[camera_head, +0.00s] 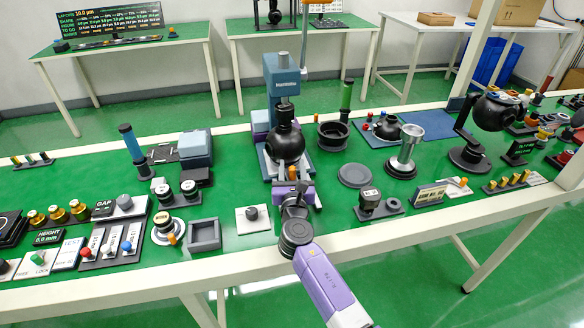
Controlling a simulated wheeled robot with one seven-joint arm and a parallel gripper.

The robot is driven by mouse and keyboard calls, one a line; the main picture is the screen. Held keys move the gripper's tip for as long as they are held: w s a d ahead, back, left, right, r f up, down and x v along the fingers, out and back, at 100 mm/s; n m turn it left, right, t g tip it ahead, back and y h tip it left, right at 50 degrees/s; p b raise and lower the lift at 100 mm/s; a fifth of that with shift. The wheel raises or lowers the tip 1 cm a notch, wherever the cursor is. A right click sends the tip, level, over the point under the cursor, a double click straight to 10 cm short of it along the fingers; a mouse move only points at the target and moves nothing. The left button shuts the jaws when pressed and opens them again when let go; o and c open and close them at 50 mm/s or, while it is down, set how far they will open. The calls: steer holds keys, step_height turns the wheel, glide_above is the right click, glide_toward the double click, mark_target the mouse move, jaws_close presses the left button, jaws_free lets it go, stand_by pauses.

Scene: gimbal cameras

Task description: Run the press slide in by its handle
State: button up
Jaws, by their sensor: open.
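The press (284,75) is a blue-grey upright machine on the middle of the green bench, with a black ball-shaped gimbal (284,144) low in front of its column. Its slide and base lie under and in front of the ball, partly covered by my arm. My gripper (297,190) is open at the front of the press, just below the ball.
A black block with a round top (370,200) and a flat grey disc (354,175) stand right. A second gimbal (494,110) on a stand is farther right.

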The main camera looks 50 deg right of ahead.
steer(key=v, duration=0.7)
steer(key=shift+s+a, duration=0.25)
stand_by(0.3)
